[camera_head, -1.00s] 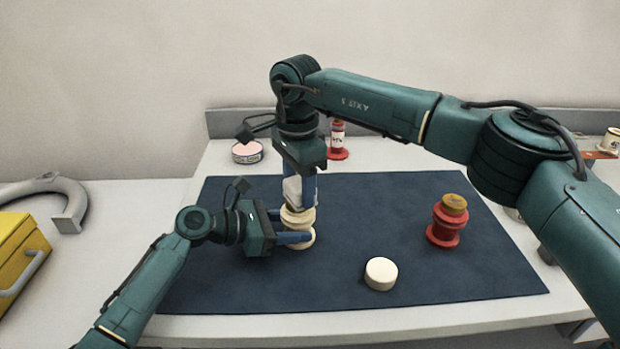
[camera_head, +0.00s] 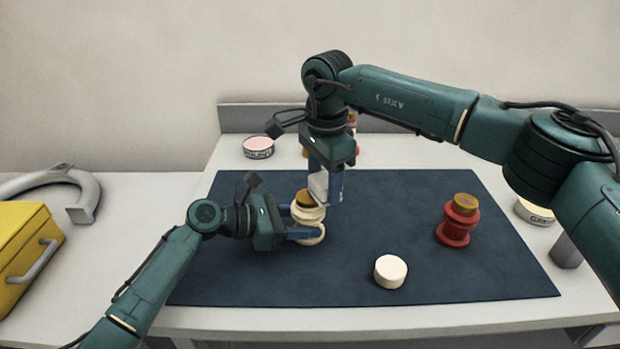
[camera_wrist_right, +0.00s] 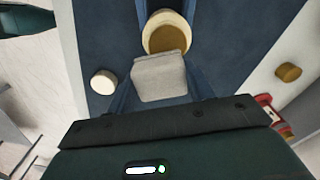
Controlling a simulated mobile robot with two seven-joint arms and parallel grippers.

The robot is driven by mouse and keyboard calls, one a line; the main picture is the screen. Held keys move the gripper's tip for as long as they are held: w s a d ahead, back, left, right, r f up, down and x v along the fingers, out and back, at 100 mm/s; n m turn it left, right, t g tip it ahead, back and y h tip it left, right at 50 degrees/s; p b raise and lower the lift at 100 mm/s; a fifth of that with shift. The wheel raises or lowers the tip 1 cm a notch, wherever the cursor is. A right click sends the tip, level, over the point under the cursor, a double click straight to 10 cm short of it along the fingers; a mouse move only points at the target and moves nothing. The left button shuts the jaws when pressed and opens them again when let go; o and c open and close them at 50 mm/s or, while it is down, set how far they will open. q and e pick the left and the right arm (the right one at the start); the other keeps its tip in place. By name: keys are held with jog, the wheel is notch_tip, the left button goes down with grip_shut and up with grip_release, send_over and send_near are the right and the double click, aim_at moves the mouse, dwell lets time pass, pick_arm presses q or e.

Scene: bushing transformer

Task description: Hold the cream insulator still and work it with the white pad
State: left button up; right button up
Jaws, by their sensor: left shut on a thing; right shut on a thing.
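The cream insulator (camera_head: 309,214) stands upright on the dark blue mat, with a brownish-gold top. It also shows in the right wrist view (camera_wrist_right: 165,22). My left gripper (camera_head: 304,233) is shut on the insulator's lower part from the left. My right gripper (camera_head: 326,188) points down and is shut on the white pad (camera_head: 319,187), which is just right of the insulator's top. In the right wrist view the pad (camera_wrist_right: 159,77) lies between the fingers and its edge meets or overlaps the insulator's rim; I cannot tell if they touch.
The mat (camera_head: 210,285) also holds a red insulator (camera_head: 456,228) and a loose cream disc (camera_head: 390,271). A pink-topped tin (camera_head: 258,147) stands behind the mat, another tin (camera_head: 534,212) to the right. A yellow toolbox (camera_head: 25,258) and a grey horseshoe-shaped part (camera_head: 62,184) are at left.

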jog(key=shift+r, duration=4.05)
pick_arm(q)
jog(key=o, duration=0.8)
jog(key=shift+o, duration=0.2)
jog(key=shift+a, duration=0.1)
jog(key=v, duration=1.1)
jog(key=shift+s+a+r, duration=0.2)
jog(key=shift+a, duration=0.15)
